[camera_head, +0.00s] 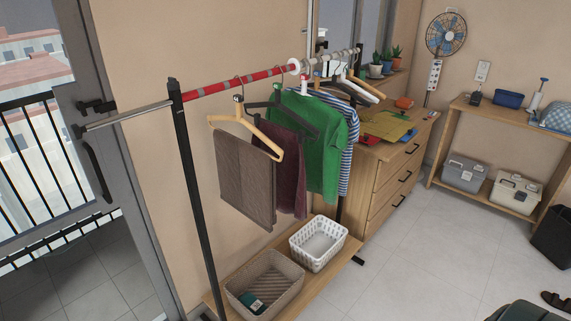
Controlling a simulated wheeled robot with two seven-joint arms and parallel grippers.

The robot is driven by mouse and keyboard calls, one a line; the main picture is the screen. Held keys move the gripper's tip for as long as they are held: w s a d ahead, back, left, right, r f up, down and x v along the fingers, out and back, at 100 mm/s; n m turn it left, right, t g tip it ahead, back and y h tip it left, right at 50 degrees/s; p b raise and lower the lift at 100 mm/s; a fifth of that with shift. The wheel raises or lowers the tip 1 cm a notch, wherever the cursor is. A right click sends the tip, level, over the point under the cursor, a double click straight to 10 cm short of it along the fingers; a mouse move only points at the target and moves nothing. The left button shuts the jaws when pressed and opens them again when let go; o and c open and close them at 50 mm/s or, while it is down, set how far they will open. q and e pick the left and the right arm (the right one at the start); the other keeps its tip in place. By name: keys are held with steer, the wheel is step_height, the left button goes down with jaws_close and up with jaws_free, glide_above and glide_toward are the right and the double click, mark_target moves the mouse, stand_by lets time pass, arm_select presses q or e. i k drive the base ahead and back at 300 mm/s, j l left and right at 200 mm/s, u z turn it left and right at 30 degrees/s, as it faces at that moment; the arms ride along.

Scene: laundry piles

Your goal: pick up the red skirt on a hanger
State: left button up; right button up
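A dark red, maroon garment (291,178), which fits the red skirt, hangs from a black hanger (290,114) on the clothes rail. It hangs between a brown garment (245,180) on a wooden hanger (240,118) and a green T-shirt (325,150). The brown garment covers part of its left side. The green shirt is close against its right side. Neither of my grippers shows in this view.
The rail (235,82) has a black post (195,190) at its left end. A brown basket (287,292) and a white basket (335,232) stand on the low shelf. A wooden dresser (385,185) stands behind. Tiled floor (430,265) at the right is mostly clear.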

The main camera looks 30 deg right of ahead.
mark_target(291, 187)
steer(key=l+u, duration=0.1)
steer(key=l, duration=1.15)
steer(key=l+u, duration=0.15)
steer(key=l, duration=0.45)
steer(key=k+l+u, duration=0.1)
steer(key=l, duration=0.5)
steer(key=k+l, duration=0.1)
steer(key=l, duration=0.5)
steer(key=l+u, duration=0.15)
steer(key=l, duration=0.45)
steer(key=k+l+u, duration=0.1)
steer(key=l, duration=0.5)
steer(key=k+l, duration=0.1)
steer(key=l, duration=0.25)
steer(key=k+l, duration=0.15)
steer(key=l, duration=0.2)
steer(key=k+l+u, duration=0.1)
steer(key=l, duration=0.25)
steer(key=k+l, duration=0.15)
steer(key=l, duration=0.15)
steer(key=k+l, duration=0.15)
steer(key=l, duration=0.2)
steer(key=i+u, duration=0.05)
